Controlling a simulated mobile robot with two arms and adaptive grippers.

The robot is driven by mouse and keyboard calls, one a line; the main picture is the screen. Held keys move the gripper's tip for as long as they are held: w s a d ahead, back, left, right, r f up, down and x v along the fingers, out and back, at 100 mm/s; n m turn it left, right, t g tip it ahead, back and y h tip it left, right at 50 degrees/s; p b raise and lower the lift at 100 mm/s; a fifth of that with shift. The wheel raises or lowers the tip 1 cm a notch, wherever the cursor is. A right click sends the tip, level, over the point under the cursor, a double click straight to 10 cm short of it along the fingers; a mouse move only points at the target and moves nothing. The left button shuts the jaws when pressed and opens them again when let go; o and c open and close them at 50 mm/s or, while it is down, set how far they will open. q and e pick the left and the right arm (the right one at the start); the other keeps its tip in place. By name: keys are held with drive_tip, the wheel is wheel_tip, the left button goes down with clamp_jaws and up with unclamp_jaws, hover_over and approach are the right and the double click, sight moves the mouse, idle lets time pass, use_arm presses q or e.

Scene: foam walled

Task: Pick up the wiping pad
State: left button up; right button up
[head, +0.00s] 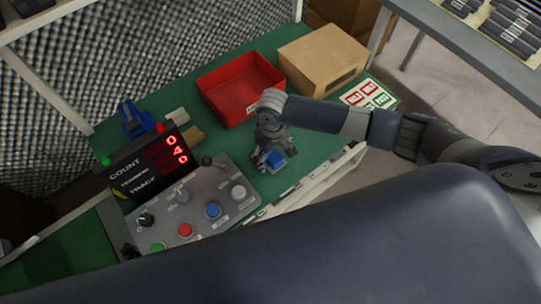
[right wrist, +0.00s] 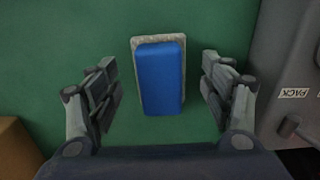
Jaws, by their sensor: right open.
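The wiping pad (right wrist: 162,78) is a blue block on a pale, rough base. In the right wrist view it lies on the green bench top (right wrist: 60,40), between the two fingers of my right gripper (right wrist: 162,95). The fingers are open, with a gap on each side of the pad. In the head view the pad (head: 274,159) shows partly below my right gripper (head: 268,160), which points down over the bench. My left gripper does not show.
A control panel (head: 222,190) with buttons and knobs stands left of the pad, beside a counter display (head: 150,163). A red bin (head: 207,87) and a cardboard box (head: 300,62) stand behind. A card with red and green labels (head: 384,99) lies at right.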

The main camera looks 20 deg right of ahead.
sight(272, 155)
drive_tip(key=shift+f, duration=0.75)
drive_tip(key=c, duration=1.2)
drive_tip(key=shift+o, duration=0.2)
drive_tip(key=shift+r, duration=0.15)
wheel_tip(272, 155, up, 10)
drive_tip(key=shift+f, duration=0.1)
